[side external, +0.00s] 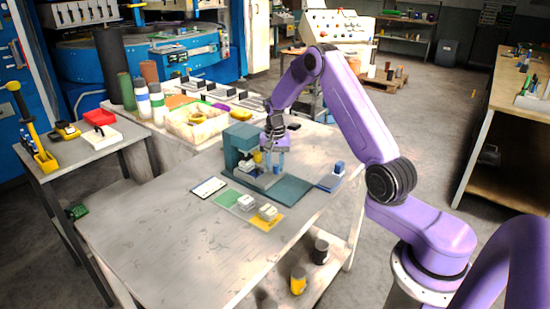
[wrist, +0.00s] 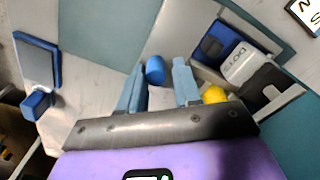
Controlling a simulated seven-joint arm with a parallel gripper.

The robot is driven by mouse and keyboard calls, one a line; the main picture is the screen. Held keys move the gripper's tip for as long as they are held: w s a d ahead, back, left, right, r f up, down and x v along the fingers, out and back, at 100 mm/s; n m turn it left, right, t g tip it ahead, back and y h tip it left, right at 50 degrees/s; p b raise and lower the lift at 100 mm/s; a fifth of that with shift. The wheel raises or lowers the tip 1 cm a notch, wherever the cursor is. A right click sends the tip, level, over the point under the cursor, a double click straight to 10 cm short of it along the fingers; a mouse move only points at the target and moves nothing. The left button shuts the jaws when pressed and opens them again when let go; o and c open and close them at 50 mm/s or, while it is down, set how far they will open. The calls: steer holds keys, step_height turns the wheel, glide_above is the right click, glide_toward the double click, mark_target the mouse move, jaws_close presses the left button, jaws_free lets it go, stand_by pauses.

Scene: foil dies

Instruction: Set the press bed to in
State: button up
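The teal press (side external: 240,138) stands on a flat teal base (side external: 285,190) on the table. Its bed holds a white-and-blue die marked "DOTS" (wrist: 238,65), which shows in the side view (side external: 246,166) low beside the press column. I cannot tell how far in the bed sits. My gripper (side external: 274,165) points down at the press's right side. In the wrist view its two pale blue fingers (wrist: 158,85) are apart. A blue knob (wrist: 155,70) lies between their tips, nearer the left finger; contact is unclear. A yellow knob (wrist: 215,95) is right of the right finger.
A blue pad with a handle (side external: 331,180) lies right of the press. The table's front left is clear.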

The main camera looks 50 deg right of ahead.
step_height(320, 180, up, 17)
steer(key=shift+r, duration=0.2)
stand_by(0.3)
stand_by(0.4)
steer(key=s+a+r+n, duration=0.1)
steer(key=s+a+n, duration=0.45)
steer(key=a, duration=0.55)
steer(key=s+a+n, duration=0.5)
steer(key=s+a, duration=0.1)
steer(key=a, duration=0.5)
steer(key=s+a+f+n, duration=0.1)
steer(key=s+n, duration=0.5)
steer(key=s, duration=0.6)
steer(key=s+f+n, duration=0.2)
steer(key=s+n, duration=0.5)
steer(key=s, duration=0.6)
steer(key=shift+s+a, duration=0.3)
steer(key=shift+a, duration=0.05)
